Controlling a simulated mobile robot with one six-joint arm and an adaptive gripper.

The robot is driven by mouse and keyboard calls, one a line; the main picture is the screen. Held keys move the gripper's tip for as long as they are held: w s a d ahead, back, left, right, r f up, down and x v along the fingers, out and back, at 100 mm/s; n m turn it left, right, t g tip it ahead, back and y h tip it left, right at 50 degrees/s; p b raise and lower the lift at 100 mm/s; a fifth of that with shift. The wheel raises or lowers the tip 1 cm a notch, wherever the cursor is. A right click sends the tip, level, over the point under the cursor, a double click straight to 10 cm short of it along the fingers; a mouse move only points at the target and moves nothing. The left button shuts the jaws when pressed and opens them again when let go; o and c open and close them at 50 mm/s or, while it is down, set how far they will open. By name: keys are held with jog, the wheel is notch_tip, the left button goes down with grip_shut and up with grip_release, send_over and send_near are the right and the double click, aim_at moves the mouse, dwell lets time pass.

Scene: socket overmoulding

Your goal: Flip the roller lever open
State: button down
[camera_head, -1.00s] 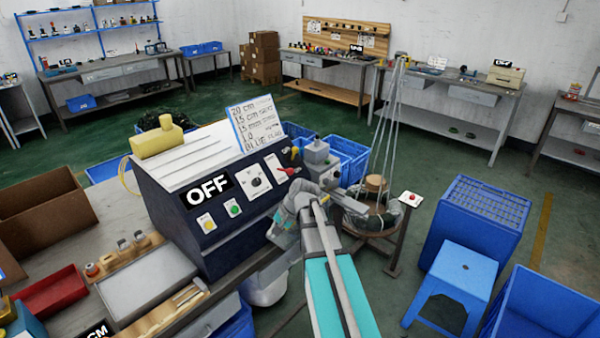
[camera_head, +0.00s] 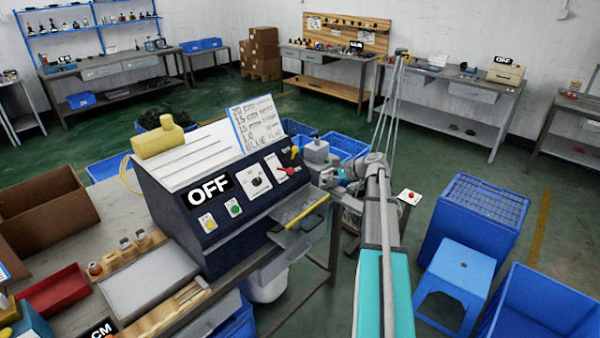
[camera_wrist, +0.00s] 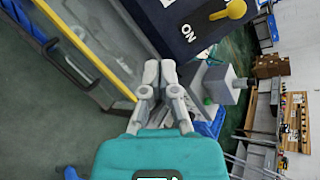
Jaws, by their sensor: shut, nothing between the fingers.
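My gripper (camera_head: 330,178) is at the right end of the dark blue machine (camera_head: 215,245), just below a small grey block unit (camera_head: 316,152). In the wrist view my gripper (camera_wrist: 161,72) has its two grey fingers together, with nothing between them. The grey block unit (camera_wrist: 222,85) is to their right there, with a short stem on it. A yellow lever (camera_wrist: 236,9) by the ON label is above right of the fingertips; it also shows on the panel (camera_head: 295,152). A red lever (camera_head: 287,171) is below it. I cannot tell for certain which part is the roller lever.
A yellow-edged tray (camera_head: 305,214) juts from the machine's front, left of my fingers in the wrist view (camera_wrist: 85,52). Blue bins (camera_head: 349,146) stand behind the grey unit. A red button post (camera_head: 410,197), blue stool (camera_head: 455,273) and blue crates (camera_head: 475,220) are to the right.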

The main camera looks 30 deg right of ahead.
aim_at(285, 170)
jog(key=shift+d+r+m+t, duration=0.15)
jog(key=shift+d+r, duration=0.05)
jog(key=shift+d, duration=0.25)
jog(key=shift+d+r+m+t, duration=0.15)
jog(key=shift+d, duration=0.25)
jog(key=shift+w+f, duration=0.1)
jog(key=b+x, duration=0.4)
jog(key=x, duration=0.5)
jog(key=shift+w+a+f, duration=0.1)
jog(key=shift+w+f, duration=0.05)
jog(key=shift+f, duration=0.05)
jog(key=shift+w+a+r+p, duration=0.1)
jog(key=shift+a+r+p, duration=0.25)
jog(key=shift+a, duration=0.3)
jog(key=shift+a+r+p, duration=0.2)
jog(key=shift+a+r, duration=0.1)
jog(key=shift+a, duration=0.3)
jog(key=shift+w+a+r+p, duration=0.1)
jog(key=shift+a+r+p, duration=0.25)
jog(key=shift+a, duration=0.3)
jog(key=shift+r, duration=0.15)
jog(key=shift+r+p, duration=0.1)
jog(key=shift+p, duration=0.5)
